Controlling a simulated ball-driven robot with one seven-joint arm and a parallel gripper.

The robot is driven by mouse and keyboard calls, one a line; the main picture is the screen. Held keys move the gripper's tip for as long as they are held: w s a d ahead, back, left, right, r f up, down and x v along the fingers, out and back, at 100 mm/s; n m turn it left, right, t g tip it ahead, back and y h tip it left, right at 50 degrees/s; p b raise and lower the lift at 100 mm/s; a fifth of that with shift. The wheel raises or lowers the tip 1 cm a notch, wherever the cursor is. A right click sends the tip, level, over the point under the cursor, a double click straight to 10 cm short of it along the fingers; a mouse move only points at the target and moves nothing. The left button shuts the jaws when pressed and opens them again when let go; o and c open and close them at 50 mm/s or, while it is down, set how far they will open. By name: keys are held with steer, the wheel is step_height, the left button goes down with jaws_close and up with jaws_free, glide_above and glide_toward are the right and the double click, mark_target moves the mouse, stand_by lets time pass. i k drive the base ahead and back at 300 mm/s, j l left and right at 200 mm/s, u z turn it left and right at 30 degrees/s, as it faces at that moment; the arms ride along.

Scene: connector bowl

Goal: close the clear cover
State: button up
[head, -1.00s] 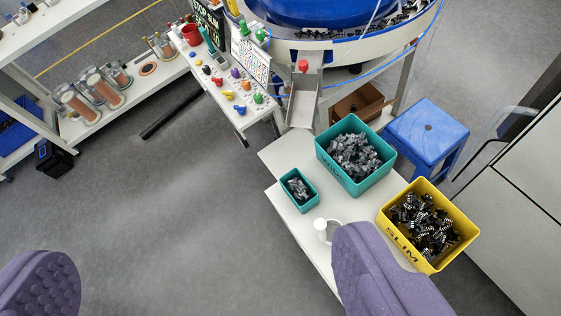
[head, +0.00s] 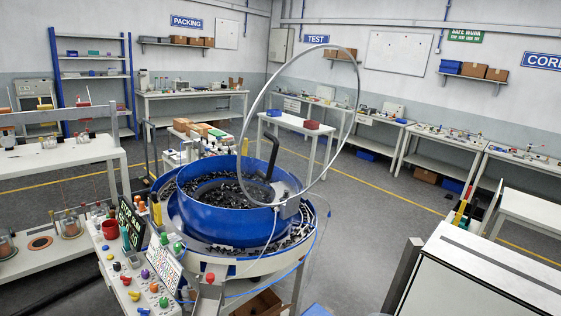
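The clear cover (head: 357,75) stands raised and tilted over the blue bowl (head: 225,228), seen as a thin grey ring with the room showing through it. Its lower edge meets a grey bracket (head: 289,208) at the bowl's right rim. A black bent handle (head: 270,158) shows at the ring's lower left; I cannot tell exactly what it is fixed to. The bowl is open at the top, with many dark parts inside. My gripper is not in view.
A white cabinet (head: 490,275) fills the lower right.

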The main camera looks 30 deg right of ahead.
mark_target(268, 176)
steer(key=i+l, duration=0.15)
steer(key=l, duration=0.2)
steer(key=i+l, duration=0.1)
steer(key=l, duration=0.25)
steer(key=i+l, duration=0.15)
steer(key=l, duration=0.25)
steer(key=i+l, duration=0.15)
steer(key=l, duration=0.2)
steer(key=i+l, duration=0.1)
steer(key=l, duration=0.25)
steer(key=z, duration=0.05)
